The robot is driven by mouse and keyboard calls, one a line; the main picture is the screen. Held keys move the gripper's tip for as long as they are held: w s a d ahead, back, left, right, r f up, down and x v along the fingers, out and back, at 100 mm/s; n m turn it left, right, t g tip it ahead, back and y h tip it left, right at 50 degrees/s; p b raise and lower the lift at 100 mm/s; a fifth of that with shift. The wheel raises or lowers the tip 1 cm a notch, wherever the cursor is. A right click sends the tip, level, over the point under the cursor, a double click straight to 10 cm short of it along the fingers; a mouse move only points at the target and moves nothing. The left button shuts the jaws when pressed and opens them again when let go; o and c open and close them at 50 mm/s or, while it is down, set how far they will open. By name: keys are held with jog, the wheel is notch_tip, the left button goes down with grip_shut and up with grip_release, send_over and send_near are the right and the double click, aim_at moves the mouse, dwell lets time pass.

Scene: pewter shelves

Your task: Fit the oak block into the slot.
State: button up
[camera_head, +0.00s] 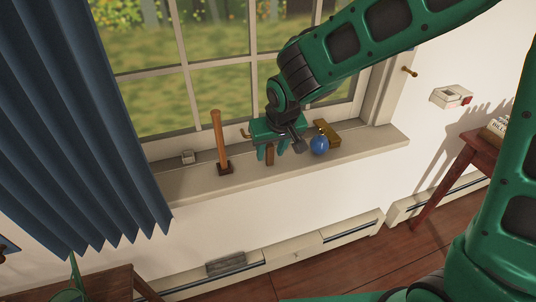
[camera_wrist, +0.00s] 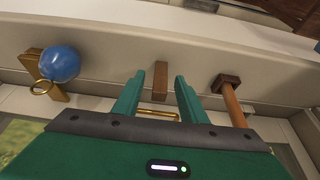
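The oak block (camera_head: 269,156) is a small brown upright piece on the window sill. It also shows in the wrist view (camera_wrist: 160,75), in line with the gap between the fingers. My gripper (camera_head: 271,151) is green and points down at the sill. In the wrist view my gripper (camera_wrist: 159,85) is open, with one finger to each side of the block and visible space between. I cannot tell how far down the fingers reach beside the block. I cannot make out a slot in either view.
A wooden-handled hammer (camera_head: 220,148) stands on the sill left of the block. A blue ball (camera_head: 319,145) and a brass-coloured piece (camera_head: 327,132) are close to the right. The window frame is close behind; a blue curtain (camera_head: 75,130) hangs left.

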jog(key=shift+f, duration=0.2)
grip_shut()
jog(key=shift+w+r, duration=0.1)
jog(key=shift+r, duration=0.05)
